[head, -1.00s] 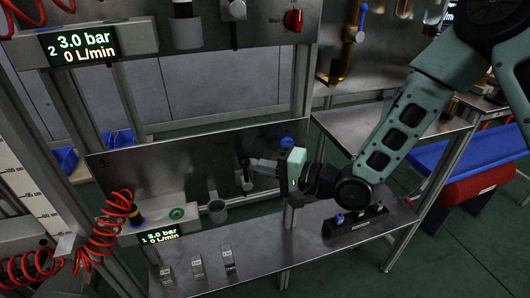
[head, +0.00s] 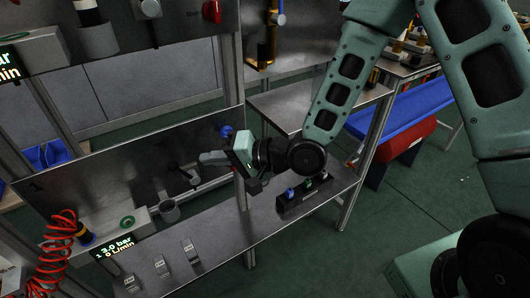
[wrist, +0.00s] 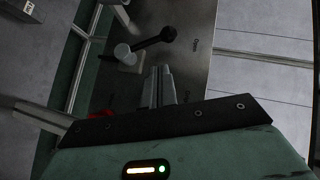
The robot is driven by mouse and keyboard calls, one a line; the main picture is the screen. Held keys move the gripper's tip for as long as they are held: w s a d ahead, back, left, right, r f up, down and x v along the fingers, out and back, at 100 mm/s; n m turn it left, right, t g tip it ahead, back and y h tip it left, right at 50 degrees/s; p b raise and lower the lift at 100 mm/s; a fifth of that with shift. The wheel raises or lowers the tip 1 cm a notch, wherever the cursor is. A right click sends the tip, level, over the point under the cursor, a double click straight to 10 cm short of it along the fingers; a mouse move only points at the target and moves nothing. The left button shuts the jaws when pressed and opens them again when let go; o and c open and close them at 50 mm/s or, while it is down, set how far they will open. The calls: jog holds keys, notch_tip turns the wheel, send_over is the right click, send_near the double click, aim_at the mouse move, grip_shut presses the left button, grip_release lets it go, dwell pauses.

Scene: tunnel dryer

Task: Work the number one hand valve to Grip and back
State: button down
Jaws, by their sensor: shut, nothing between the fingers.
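The number one hand valve (head: 187,177) is on the dark panel marked 1 (head: 75,190), left of my gripper in the head view. It has a black lever with a round knob and a pale grey body. In the wrist view the valve's black lever (wrist: 150,42) slants up to the right, ahead of my fingertips. My gripper (head: 205,158) is shut and empty, in front of the panel. Its closed fingers (wrist: 160,72) appear just below the lever in the wrist view, apart from it.
A grey cup (head: 169,211) and a display reading 3.0 bar, 0 L/min (head: 115,247) are left of the valve. A blue knob (head: 226,131) is at the panel's upper right. A dark block with colored buttons (head: 303,200) stands on the shelf (head: 215,232) right of my gripper.

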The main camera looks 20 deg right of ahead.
jog(key=p+v, duration=0.9)
jog(key=v, duration=0.4)
dwell(0.4)
